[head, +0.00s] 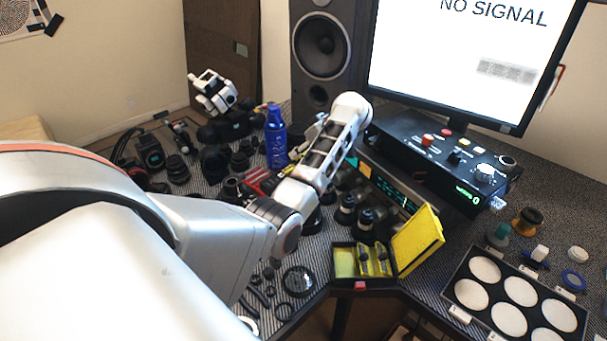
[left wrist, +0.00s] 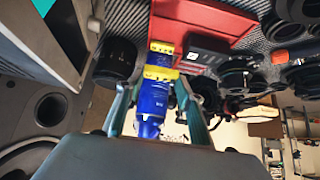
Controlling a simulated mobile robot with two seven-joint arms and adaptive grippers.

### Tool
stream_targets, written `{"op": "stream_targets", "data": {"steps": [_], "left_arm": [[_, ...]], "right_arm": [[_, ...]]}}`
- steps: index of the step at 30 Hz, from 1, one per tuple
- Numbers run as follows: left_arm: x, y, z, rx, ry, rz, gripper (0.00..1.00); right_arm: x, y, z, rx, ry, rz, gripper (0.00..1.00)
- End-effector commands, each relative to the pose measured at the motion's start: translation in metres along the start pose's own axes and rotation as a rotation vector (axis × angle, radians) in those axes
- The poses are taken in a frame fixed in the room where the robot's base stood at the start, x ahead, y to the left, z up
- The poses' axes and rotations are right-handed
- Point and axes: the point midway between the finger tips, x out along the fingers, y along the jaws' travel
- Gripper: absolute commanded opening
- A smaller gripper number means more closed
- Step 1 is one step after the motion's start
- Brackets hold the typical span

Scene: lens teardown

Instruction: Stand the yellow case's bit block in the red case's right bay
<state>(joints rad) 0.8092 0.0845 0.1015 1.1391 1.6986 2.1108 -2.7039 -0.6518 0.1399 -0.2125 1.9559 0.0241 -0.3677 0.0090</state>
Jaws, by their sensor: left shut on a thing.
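My left gripper (left wrist: 155,85) shows in the left wrist view with its teal fingers on either side of a small yellow bit block (left wrist: 160,73). It is shut on this block, over or close by the open red case (left wrist: 207,18). I cannot tell whether block and case touch, or which bay is below. In the head view my forearm hides the gripper and block, and the red case (head: 262,180) shows partly left of the arm. The yellow case (head: 418,240) stands open at the front edge, with yellow bit holders inside. My right gripper is in neither view.
A blue bottle (head: 276,138) stands behind the red case; it also shows close behind the block in the left wrist view (left wrist: 152,100). Dark lenses crowd the mat around. A speaker (head: 320,45), a control box (head: 440,160) and a tray (head: 465,318) of white discs stand nearby.

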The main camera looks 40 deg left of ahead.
Motion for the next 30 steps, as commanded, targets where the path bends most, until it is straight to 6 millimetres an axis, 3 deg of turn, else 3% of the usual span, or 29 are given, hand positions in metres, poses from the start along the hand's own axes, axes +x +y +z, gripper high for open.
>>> {"op": "stream_targets", "data": {"steps": [1,8,18,30], "left_arm": [[0.010,-0.001,0.007,0.002,0.002,-0.002,0.12],[0.022,0.000,0.018,-0.001,0.002,0.000,0.12],[0.061,0.000,0.052,0.001,0.001,-0.002,0.12],[0.063,0.001,0.054,-0.002,0.001,0.001,0.12]], "right_arm": [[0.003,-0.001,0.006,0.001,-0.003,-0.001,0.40],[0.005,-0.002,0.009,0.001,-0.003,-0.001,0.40],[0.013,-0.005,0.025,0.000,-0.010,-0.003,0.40],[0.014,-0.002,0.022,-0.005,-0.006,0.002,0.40]]}}
